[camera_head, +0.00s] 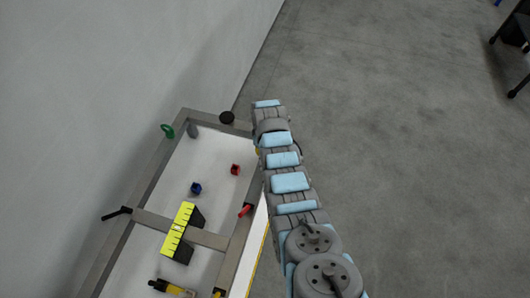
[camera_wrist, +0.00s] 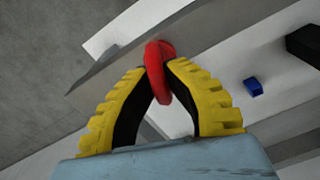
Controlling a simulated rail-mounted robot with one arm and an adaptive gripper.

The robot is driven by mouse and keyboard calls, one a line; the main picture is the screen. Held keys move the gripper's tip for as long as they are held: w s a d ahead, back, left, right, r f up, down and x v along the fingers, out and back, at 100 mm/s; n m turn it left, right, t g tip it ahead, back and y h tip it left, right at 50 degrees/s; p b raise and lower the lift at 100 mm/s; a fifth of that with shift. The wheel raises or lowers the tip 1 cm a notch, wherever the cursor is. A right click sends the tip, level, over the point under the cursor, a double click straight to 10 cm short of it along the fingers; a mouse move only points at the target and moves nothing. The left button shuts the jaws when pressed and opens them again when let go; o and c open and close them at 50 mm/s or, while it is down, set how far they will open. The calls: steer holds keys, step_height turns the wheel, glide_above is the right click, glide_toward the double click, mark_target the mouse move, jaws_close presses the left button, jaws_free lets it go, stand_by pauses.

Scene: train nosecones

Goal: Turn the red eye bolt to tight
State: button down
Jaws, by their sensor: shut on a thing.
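The red eye bolt (camera_wrist: 157,58) is at the centre of the wrist view, between the tips of my gripper (camera_wrist: 158,74). My gripper's two yellow-and-black fingers are closed on the red ring from both sides. The ring stands edge-on to the camera, near a grey beam of the frame. The bolt's lower part and its seat are hidden, so I cannot tell how tight it is.
The grey frame (camera_head: 222,239) stands by the wall. It bears a green eye bolt (camera_head: 167,131), a black knob (camera_head: 227,117), a red handle (camera_head: 245,210) and a black handle (camera_head: 117,212). Red (camera_head: 235,169) and blue (camera_head: 196,188) pieces lie inside, near a yellow-black block (camera_head: 181,233).

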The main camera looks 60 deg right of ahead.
steer(key=m+b, duration=0.1)
steer(key=m, duration=0.1)
steer(key=m+b, duration=0.1)
steer(key=shift+f+m, duration=0.2)
steer(key=shift+m, duration=0.2)
steer(key=m+b, duration=0.1)
steer(key=m, duration=0.2)
steer(key=shift+m, duration=0.3)
steer(key=m, duration=0.4)
steer(key=shift+r+b, duration=0.15)
steer(key=shift+b, duration=0.2)
steer(key=shift+m, duration=1.6)
steer(key=c, duration=1.1)
jaws_free()
steer(key=shift+r, duration=0.1)
